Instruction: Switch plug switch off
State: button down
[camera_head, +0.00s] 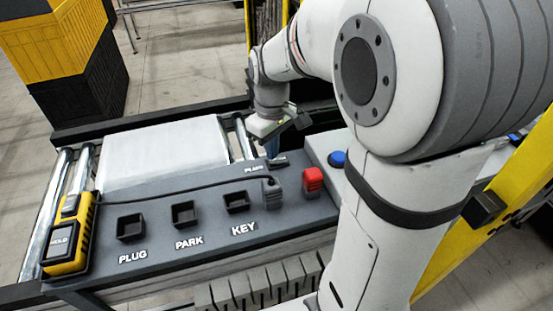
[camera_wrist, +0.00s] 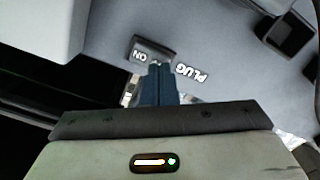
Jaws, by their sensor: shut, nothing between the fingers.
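The plug switch (camera_wrist: 152,48) is a small dark block marked "ON" in the wrist view, beside the white "PLUG" label (camera_wrist: 190,73) on the grey panel. In the head view the switch (camera_head: 279,161) sits at the panel's far edge, partly hidden by my gripper. My gripper (camera_wrist: 158,68) is shut and empty, its blue-grey fingertips at the near edge of the switch. In the head view my gripper (camera_head: 271,158) points down at the switch. I cannot tell whether the tips touch it.
The panel holds a grey plug (camera_head: 271,191) on a black cable, a red block (camera_head: 312,179), a blue button (camera_head: 338,159) and empty sockets labelled PLUG (camera_head: 130,228), PARK (camera_head: 185,214) and KEY (camera_head: 236,201). A yellow HOLD unit (camera_head: 70,235) stands at left.

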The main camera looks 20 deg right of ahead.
jog(key=shift+f+b, duration=0.4)
jog(key=shift+f, duration=0.25)
jog(key=shift+r, duration=0.15)
notch_tip(320, 180, up, 7)
jog(key=p, duration=0.5)
jog(key=shift+p, duration=0.3)
dwell(0.3)
jog(key=s+r+m+t, duration=0.1)
jog(key=s+m+t, duration=0.2)
jog(key=s, duration=1.1)
jog(key=m, duration=0.3)
jog(key=shift+s+a+r, duration=0.15)
jog(key=shift+s+a, duration=0.05)
